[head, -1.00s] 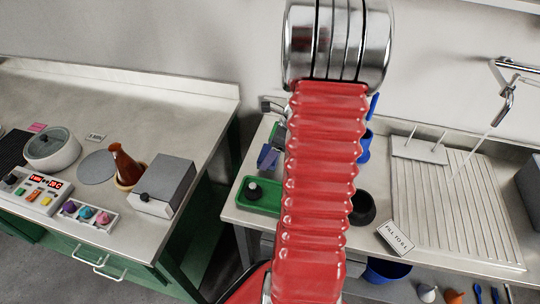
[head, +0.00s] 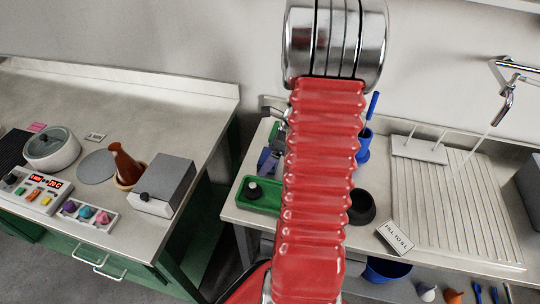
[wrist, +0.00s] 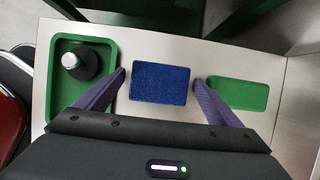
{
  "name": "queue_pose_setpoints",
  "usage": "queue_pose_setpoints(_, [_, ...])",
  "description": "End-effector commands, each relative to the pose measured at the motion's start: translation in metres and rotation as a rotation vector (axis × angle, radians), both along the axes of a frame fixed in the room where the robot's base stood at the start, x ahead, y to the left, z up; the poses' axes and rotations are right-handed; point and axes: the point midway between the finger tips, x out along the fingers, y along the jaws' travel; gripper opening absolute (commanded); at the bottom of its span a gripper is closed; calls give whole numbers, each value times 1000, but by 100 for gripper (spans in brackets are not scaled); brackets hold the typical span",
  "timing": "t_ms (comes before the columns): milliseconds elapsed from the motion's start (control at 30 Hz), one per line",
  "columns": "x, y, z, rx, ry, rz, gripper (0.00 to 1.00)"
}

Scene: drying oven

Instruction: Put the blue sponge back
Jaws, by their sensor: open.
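The blue sponge (wrist: 160,83) lies flat on the pale bench top in the wrist view. My gripper (wrist: 159,79) is open, with one purple finger on each side of the sponge and a small gap on both sides. A green rectangular pad (wrist: 240,95) lies just right of the sponge, partly behind the right finger. In the head view my arm hides the sponge and most of my gripper; only a purple finger (head: 264,160) shows beside the arm.
A green tray (wrist: 56,93) holding a black-based item with a silver knob (wrist: 79,62) is left of the sponge. In the head view a black bowl (head: 362,208), a sign (head: 394,238) and a ribbed drainboard (head: 450,205) stand right of my arm.

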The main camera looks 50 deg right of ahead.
Motion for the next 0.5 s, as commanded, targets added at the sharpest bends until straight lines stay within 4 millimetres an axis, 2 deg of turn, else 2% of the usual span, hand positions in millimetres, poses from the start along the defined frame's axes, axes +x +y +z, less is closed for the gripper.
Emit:
queue_pose_setpoints(267, [-3,-3,12,-2,-2,0,88])
queue_pose_setpoints(500, [-15,-9,45,-4,-3,-1,88])
